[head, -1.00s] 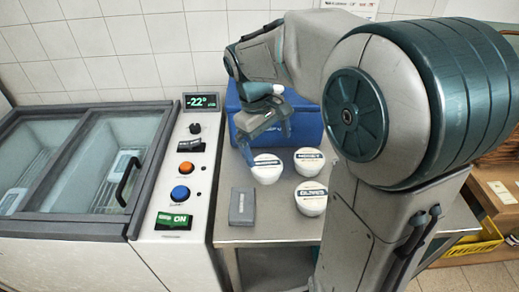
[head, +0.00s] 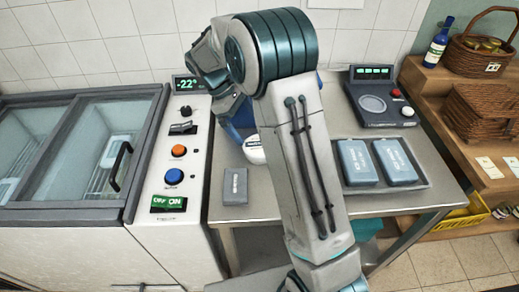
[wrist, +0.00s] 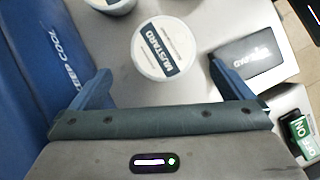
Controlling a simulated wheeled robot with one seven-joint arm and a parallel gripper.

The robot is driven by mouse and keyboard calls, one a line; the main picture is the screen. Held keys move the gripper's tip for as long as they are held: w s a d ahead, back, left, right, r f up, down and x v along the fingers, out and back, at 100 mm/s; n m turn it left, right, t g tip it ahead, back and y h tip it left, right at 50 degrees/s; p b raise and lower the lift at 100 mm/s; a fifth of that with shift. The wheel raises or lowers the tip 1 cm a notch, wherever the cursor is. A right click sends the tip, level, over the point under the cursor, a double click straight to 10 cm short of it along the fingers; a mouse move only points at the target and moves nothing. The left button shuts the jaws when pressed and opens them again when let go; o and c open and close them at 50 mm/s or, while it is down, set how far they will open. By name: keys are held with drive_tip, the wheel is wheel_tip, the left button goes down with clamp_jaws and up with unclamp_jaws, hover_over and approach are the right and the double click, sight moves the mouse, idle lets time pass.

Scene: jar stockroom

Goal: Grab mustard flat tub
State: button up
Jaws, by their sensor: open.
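The mustard flat tub (wrist: 163,49) is a round white tub with a dark MUSTARD band on its lid, standing on the steel table in the wrist view. My gripper (wrist: 160,68) is open and empty. Its two blue fingers lie on either side of the tub's near edge in the picture, apart from it. I cannot tell the height gap.
A second white tub (wrist: 108,4) is cut off at the wrist view's top. A dark grey block (wrist: 247,50) lies right, also in the head view (head: 234,187). A tray (head: 385,188) with two grey packs is right of my arm.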

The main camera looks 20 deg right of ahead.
drive_tip(key=x, duration=0.9)
drive_tip(key=shift+s+a+p, duration=0.1)
drive_tip(key=shift+s+p, duration=0.1)
drive_tip(key=shift+p, duration=0.2)
drive_tip(key=shift+c, duration=0.3)
drive_tip(key=c, duration=0.9)
